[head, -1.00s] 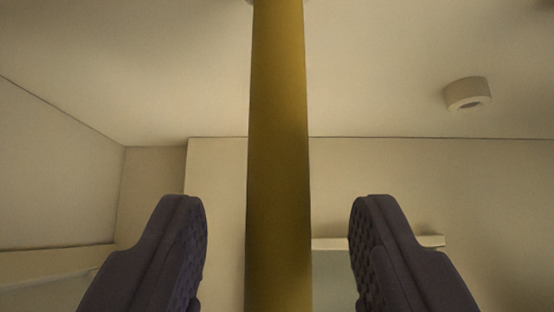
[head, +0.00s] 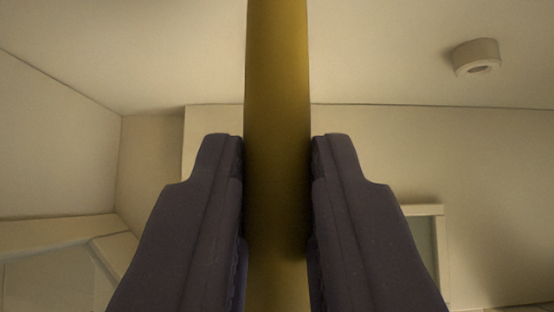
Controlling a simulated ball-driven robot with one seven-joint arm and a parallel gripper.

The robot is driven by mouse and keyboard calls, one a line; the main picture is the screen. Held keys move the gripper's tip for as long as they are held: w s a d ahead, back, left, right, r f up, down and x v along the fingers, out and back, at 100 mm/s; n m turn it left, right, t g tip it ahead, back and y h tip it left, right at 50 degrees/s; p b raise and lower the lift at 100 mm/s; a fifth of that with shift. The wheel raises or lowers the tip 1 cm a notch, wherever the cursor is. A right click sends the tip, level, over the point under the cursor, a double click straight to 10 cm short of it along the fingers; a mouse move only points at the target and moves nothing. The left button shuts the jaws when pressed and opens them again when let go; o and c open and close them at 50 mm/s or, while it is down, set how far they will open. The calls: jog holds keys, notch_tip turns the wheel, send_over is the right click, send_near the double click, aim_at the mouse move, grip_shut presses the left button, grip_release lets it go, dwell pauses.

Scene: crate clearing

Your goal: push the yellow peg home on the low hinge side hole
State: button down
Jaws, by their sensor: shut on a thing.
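The yellow peg (head: 277,70) runs from the top edge of the head view down through the middle, between my gripper's fingers. My gripper (head: 277,145) is shut on the peg, with one dark finger pressed to each side of it. The peg's upper end lies beyond the top edge, and its lower end is out of sight too. A short pale collar with a hole (head: 477,57) shows at the upper right, apart from the peg. I cannot tell whether it is the low hinge side hole.
Plain cream surfaces surround the gripper. A framed opening (head: 425,211) shows at the right, and a pale ledge or frame (head: 55,232) at the lower left. The space beside both fingers looks clear.

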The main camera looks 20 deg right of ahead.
jog(key=shift+s+a+b, duration=0.1)
jog(key=shift+s+a, duration=0.35)
jog(key=shift+s, duration=0.6)
jog(key=shift+s+a+b, duration=0.1)
jog(key=shift+s+a, duration=0.35)
jog(key=shift+s, duration=0.65)
jog(key=shift+s+a+b, duration=0.1)
jog(key=shift+s+a, duration=0.35)
jog(key=shift+s, duration=0.6)
jog(key=shift+f, duration=0.1)
